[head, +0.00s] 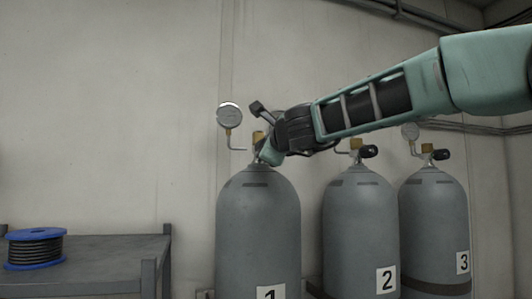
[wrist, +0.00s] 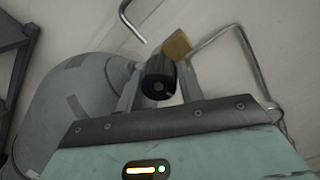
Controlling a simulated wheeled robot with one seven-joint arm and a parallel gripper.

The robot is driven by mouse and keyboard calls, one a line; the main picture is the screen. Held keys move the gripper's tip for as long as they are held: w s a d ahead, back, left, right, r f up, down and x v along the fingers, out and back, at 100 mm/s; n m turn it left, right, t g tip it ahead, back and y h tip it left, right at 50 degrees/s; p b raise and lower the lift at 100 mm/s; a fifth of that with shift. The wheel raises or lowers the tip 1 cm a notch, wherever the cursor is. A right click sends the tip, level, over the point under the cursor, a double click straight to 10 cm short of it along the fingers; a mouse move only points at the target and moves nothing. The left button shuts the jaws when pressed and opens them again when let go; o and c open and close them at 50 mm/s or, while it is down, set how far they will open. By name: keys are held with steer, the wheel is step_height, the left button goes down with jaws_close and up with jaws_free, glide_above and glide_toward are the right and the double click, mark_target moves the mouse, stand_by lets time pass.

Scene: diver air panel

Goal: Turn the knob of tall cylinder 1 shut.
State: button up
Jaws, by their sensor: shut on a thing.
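Tall cylinder 1 (head: 258,225) is a grey tank with a "1" label, standing upright at the middle of the head view. Its grey shoulder (wrist: 75,105) fills the left of the wrist view. The black knob of cylinder 1 (wrist: 158,82) sits between the two fingers of my gripper (wrist: 158,90) in the wrist view, beside a brass valve block (wrist: 177,45). My gripper (head: 268,154) is at the top of cylinder 1 in the head view, shut on the knob. There the gripper hides the knob. I cannot tell how far the knob is turned.
Cylinder 2 (head: 358,230) and cylinder 3 (head: 433,220) stand to the right, each with a black knob on top. A round gauge (head: 230,114) on a bent pipe is just left of the valve. A low grey bench (head: 110,255) with a blue reel (head: 36,234) stands at left.

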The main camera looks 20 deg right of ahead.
steer(key=shift+f+m+b, duration=0.1)
steer(key=shift+m+b, duration=0.55)
steer(key=shift+m, duration=0.95)
steer(key=o, duration=1)
steer(key=shift+s, duration=0.1)
